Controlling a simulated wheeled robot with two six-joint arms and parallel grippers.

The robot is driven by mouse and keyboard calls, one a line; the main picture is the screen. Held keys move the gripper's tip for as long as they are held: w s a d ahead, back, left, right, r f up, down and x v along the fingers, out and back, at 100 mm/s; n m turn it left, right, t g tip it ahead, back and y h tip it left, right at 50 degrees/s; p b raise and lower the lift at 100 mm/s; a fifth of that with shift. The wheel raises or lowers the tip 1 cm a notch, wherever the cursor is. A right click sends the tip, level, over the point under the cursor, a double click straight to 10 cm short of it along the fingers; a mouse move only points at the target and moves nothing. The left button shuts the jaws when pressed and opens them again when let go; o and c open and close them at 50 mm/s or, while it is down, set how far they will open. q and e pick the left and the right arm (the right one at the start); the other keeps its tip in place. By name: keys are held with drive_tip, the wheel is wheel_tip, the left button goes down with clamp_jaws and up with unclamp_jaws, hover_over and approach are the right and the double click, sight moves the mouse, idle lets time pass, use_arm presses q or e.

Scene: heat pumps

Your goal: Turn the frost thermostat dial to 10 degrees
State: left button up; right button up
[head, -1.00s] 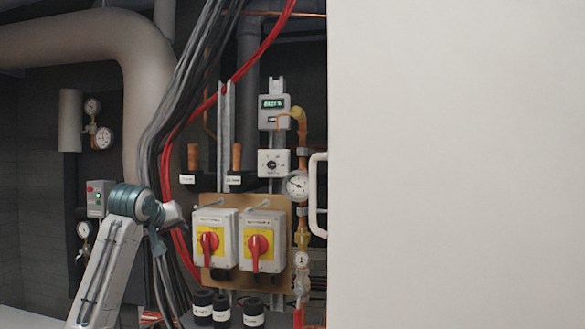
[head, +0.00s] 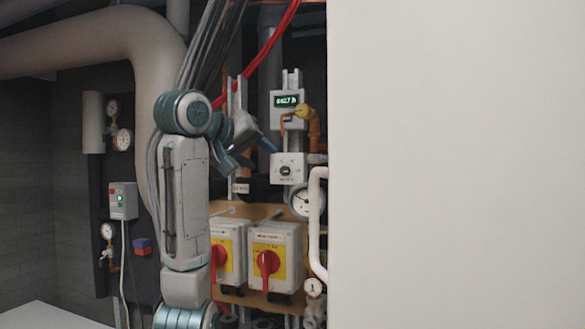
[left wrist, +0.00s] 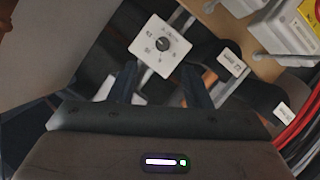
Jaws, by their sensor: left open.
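The frost thermostat is a small white box with a dark round dial (head: 288,171), on a metal strip below a box with a lit green display. The dial also shows in the left wrist view (left wrist: 163,44), turned in the picture, with marks around it too small to read surely. My left gripper (head: 258,156) is open, to the left of the thermostat in the head view. In the left wrist view its two dark fingers (left wrist: 160,84) point toward the box, apart from each other, with nothing between them. No contact with the dial shows. My right gripper is not in view.
A large pale panel (head: 455,165) fills the right side, with a white pipe handle (head: 317,215) at its edge. Two red-and-yellow isolator switches (head: 275,258) sit below the thermostat. A gauge (head: 300,201) and copper pipe are close by. Red and black cables run behind my arm.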

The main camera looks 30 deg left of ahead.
sight(283, 171)
use_arm(q)
drive_tip(key=p+x, duration=0.1)
drive_tip(key=x, duration=0.2)
drive_tip(key=p+x, duration=0.2)
drive_tip(key=x, duration=0.1)
drive_tip(key=p+x, duration=0.2)
drive_tip(key=shift+w+a, duration=0.25)
drive_tip(key=shift+w, duration=0.15)
drive_tip(key=shift+w+f, duration=0.3)
drive_tip(key=shift+w, duration=0.1)
drive_tip(key=shift+s+a, duration=0.1)
drive_tip(key=shift+s, duration=0.15)
drive_tip(key=shift+w, duration=0.1)
clamp_jaws()
